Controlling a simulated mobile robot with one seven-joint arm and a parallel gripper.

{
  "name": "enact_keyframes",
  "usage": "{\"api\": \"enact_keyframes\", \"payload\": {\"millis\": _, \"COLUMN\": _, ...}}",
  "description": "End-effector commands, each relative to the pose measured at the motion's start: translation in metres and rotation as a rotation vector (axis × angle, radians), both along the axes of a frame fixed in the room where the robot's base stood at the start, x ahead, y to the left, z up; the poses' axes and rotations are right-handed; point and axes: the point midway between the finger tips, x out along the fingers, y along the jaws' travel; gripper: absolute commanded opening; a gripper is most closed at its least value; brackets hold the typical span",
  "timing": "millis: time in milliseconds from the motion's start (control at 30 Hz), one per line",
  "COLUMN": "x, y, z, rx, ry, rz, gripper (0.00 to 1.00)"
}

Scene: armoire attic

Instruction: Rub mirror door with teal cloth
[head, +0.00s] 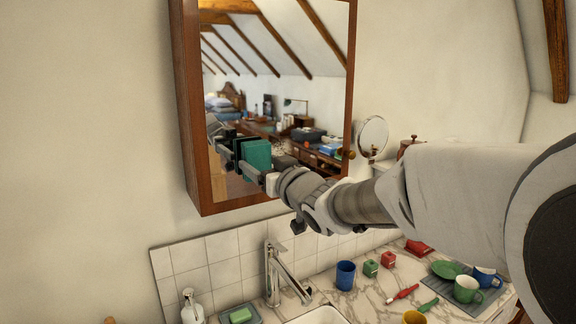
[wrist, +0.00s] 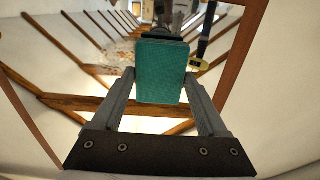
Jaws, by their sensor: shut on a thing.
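The mirror door (head: 283,85) is a tall mirror in a brown wooden frame on the wall cabinet above the sink. It reflects the attic room. The teal cloth (head: 256,155) is a folded, block-like pad at the lower left part of the mirror. My gripper (head: 252,172) is shut on the cloth and holds it close to the glass. In the wrist view the cloth (wrist: 163,72) sits between the two fingers, with the mirror behind it. I cannot tell whether the cloth touches the glass. A reflection of the gripper shows left of the cloth.
Below are a tap (head: 279,270), a soap dispenser (head: 192,308), a green soap (head: 240,315) and a blue cup (head: 345,274). Small boxes, mugs and a plate stand on the marble counter (head: 350,303). A round mirror (head: 373,135) is right of the cabinet. The wall left of it is bare.

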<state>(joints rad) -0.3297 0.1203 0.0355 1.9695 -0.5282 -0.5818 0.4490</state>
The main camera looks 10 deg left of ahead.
Motion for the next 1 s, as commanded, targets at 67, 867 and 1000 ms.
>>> {"api": "enact_keyframes", "payload": {"millis": 67, "x": 0.001, "y": 0.001, "z": 0.000, "rx": 0.000, "ry": 0.000, "rz": 0.000, "gripper": 0.32}}
{"api": "enact_keyframes", "payload": {"millis": 867, "x": 0.013, "y": 0.006, "z": 0.001, "rx": 0.000, "ry": 0.000, "rz": -0.001, "gripper": 0.32}}
{"api": "enact_keyframes", "payload": {"millis": 1000, "x": 0.019, "y": -0.004, "z": 0.002, "rx": -0.001, "ry": -0.001, "rz": -0.003, "gripper": 0.32}}
